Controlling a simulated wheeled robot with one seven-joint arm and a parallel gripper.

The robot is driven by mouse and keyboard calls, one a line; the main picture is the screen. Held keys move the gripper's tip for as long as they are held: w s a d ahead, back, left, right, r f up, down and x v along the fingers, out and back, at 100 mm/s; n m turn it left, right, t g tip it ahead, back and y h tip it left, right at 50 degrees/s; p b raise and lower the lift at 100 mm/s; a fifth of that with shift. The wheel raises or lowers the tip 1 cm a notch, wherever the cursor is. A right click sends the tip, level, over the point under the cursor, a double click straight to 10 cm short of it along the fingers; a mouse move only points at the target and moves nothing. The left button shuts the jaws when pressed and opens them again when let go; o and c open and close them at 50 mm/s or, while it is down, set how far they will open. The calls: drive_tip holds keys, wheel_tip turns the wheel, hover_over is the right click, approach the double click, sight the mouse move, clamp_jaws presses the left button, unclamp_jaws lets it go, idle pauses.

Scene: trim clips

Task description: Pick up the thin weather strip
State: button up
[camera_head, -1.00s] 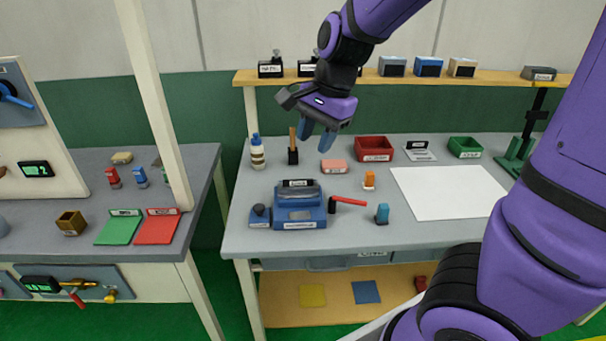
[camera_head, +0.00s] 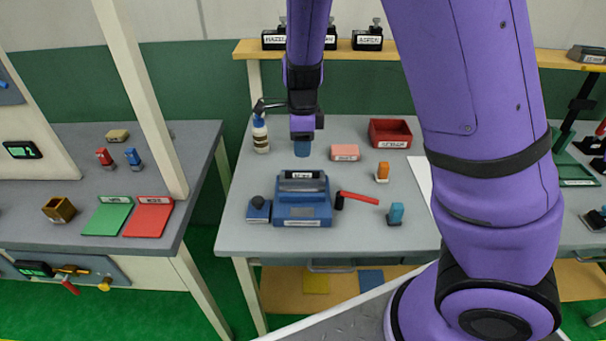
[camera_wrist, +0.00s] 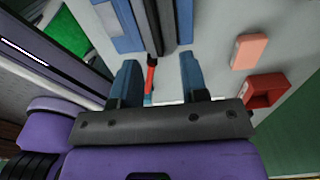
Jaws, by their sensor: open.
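I cannot make out a thin weather strip for certain in either view. My gripper (camera_head: 302,151) hangs above the grey workbench, behind the blue machine (camera_head: 302,205) in the head view. In the wrist view my gripper (camera_wrist: 160,72) has its two blue fingers apart, with nothing held between them. The blue machine (camera_wrist: 120,22) shows beyond the fingertips in the wrist view, with dark bars along it. A red-handled hammer (camera_head: 358,196) lies right of the machine. Its red handle (camera_wrist: 150,82) shows between the fingers in the wrist view, farther off.
On the workbench (camera_head: 235,235) are a white-and-blue bottle (camera_head: 260,134), a pink block (camera_head: 345,152), a red bin (camera_head: 390,133), an orange item (camera_head: 382,172) and a blue item (camera_head: 396,214). A left bench holds green (camera_head: 106,218) and red (camera_head: 149,219) mats. My arm hides the right side.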

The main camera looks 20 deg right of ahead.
sight(302, 171)
drive_tip(key=f, duration=0.8)
drive_tip(key=shift+s+a, duration=0.2)
drive_tip(key=shift+s, duration=0.1)
clamp_jaws()
